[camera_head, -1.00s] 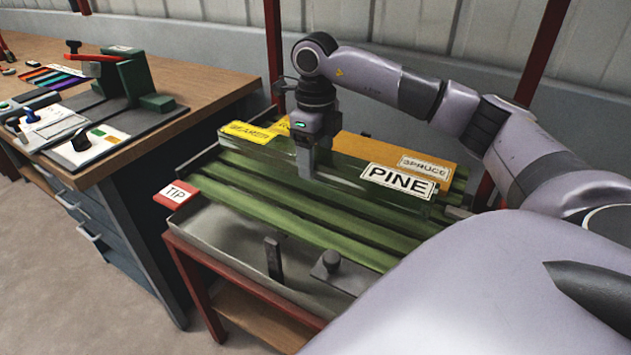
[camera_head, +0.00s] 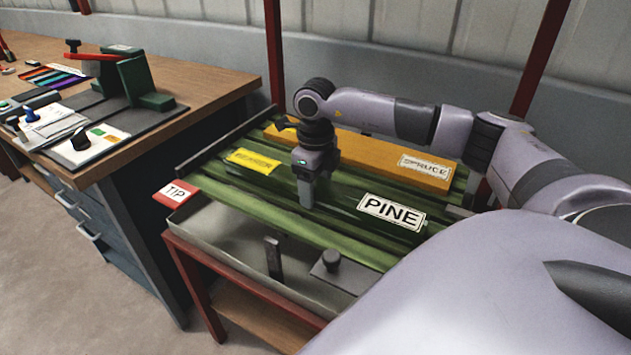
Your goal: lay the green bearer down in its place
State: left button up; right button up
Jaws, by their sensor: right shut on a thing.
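My right gripper (camera_head: 308,198) is shut on the green bearer (camera_head: 335,192) near its middle. The bearer is a long green board with a yellow BEARER label (camera_head: 253,162) near its left end and a white PINE label (camera_head: 392,212) near its right end. It lies lengthwise over the grey tray stand (camera_head: 215,235), along other green boards (camera_head: 290,221). Whether it touches the boards below or is just above them I cannot tell. My left gripper is not in view.
An orange board (camera_head: 375,151) with a SPRUCE label lies behind the bearer. A red TIP tag (camera_head: 176,193) is at the tray's left corner. A dark upright post (camera_head: 273,258) and a knobbed block (camera_head: 337,265) stand at the front. A wooden workbench (camera_head: 190,80) is at left.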

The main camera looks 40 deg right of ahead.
aim_at(316, 184)
jog(key=o, duration=1.6)
notch_tip(316, 184, up, 12)
jog(key=shift+r, duration=0.1)
